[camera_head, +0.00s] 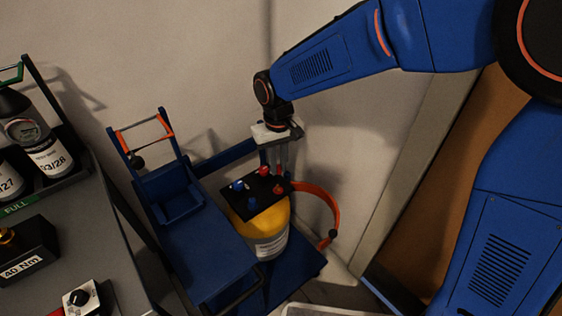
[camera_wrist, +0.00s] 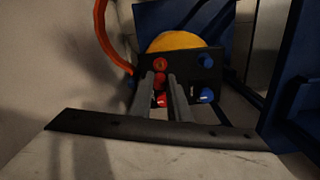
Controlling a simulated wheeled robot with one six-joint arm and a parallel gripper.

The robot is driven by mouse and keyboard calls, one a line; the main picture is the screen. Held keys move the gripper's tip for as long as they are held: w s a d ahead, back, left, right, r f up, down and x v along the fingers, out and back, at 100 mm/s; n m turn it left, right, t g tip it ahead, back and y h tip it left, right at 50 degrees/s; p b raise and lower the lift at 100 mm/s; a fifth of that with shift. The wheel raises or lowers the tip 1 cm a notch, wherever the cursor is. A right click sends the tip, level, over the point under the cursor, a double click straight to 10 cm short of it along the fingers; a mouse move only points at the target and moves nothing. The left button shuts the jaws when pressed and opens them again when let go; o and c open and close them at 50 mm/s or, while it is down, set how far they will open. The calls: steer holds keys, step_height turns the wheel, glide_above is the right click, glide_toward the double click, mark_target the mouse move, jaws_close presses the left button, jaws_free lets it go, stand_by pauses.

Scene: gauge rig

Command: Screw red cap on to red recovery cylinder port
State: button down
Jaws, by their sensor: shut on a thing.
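The yellow cylinder (camera_head: 268,222) stands upright in a blue cart with a black plate (camera_head: 258,190) on top. In the wrist view, the plate (camera_wrist: 185,66) carries red fittings on the left and blue ones on the right. One red fitting (camera_wrist: 160,63) is just beyond my fingertips; another red fitting (camera_head: 265,171) shows in the head view. My gripper (camera_head: 281,174) points down over the plate's right side. Its fingers (camera_wrist: 166,78) are shut on a small red piece, seemingly the red cap (camera_wrist: 160,83), partly hidden between them. I cannot tell whether it touches a port.
An orange hose (camera_head: 331,208) curves out right of the cylinder. The blue cart (camera_head: 203,245) has an upright frame with an orange handle (camera_head: 143,128) at left. A grey bench with bottles (camera_head: 48,158) stands far left. The wall is close behind.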

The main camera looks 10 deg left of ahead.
mark_target(278, 186)
steer(key=shift+f, duration=2.55)
steer(key=shift+f, duration=1.3)
stand_by(0.6)
steer(key=m, duration=0.5)
stand_by(0.5)
steer(key=m, duration=0.5)
